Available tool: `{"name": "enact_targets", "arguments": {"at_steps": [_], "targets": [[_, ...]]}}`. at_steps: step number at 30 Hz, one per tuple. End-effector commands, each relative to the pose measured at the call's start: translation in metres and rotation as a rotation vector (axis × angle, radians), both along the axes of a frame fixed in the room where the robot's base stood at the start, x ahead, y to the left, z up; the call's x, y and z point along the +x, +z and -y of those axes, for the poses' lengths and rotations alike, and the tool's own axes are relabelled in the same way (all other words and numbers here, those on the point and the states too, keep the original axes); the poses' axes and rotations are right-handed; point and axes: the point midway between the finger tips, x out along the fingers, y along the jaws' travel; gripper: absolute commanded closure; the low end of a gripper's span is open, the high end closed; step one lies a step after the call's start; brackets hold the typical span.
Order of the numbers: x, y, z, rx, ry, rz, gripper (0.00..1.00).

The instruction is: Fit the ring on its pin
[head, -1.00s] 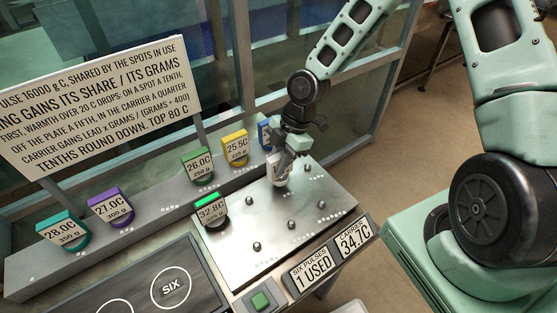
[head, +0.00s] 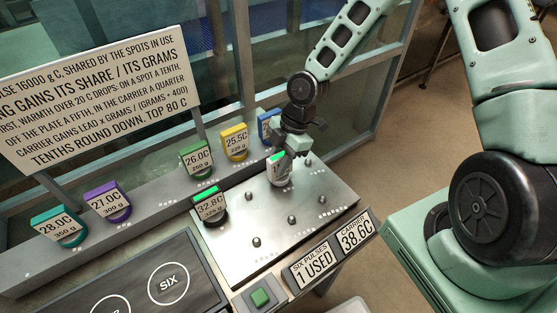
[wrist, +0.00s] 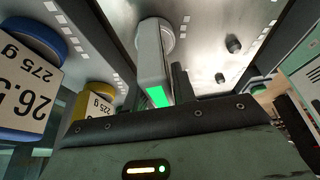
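A pale grey ring with a label (head: 280,176) stands at the back of the metal plate (head: 240,262), its lit green strip on top. It also shows in the wrist view (wrist: 153,55), its far end at the plate. Any pin under it is hidden. My gripper (head: 293,150) is right at the ring's top. In the wrist view a dark finger stands close beside the ring; the other finger is not clear, so I cannot tell whether it grips. Bare pins (head: 291,220) stand on the plate. A dark ring (head: 211,207) with a green strip sits at the plate's left corner, reading 32.8C.
Teal (head: 57,226), purple (head: 108,202), green (head: 197,158), yellow (head: 235,142) and blue (head: 266,126) labelled rings line the back ledge. A carrier display (head: 356,235) reads 38.6C. A green button (head: 260,297) is at the front. The plate's front is clear.

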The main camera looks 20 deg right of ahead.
Motion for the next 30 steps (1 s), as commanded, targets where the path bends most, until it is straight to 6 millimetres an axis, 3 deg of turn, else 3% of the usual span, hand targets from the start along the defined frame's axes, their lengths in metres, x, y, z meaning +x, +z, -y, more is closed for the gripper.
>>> {"name": "enact_targets", "arguments": {"at_steps": [14,20,30], "targets": [[0.002,0.009,0.004,0.001,-0.003,0.003,0.55],[0.005,0.043,0.019,0.0,-0.006,0.005,0.55],[0.011,0.117,0.049,-0.001,-0.006,0.004,0.55]]}}
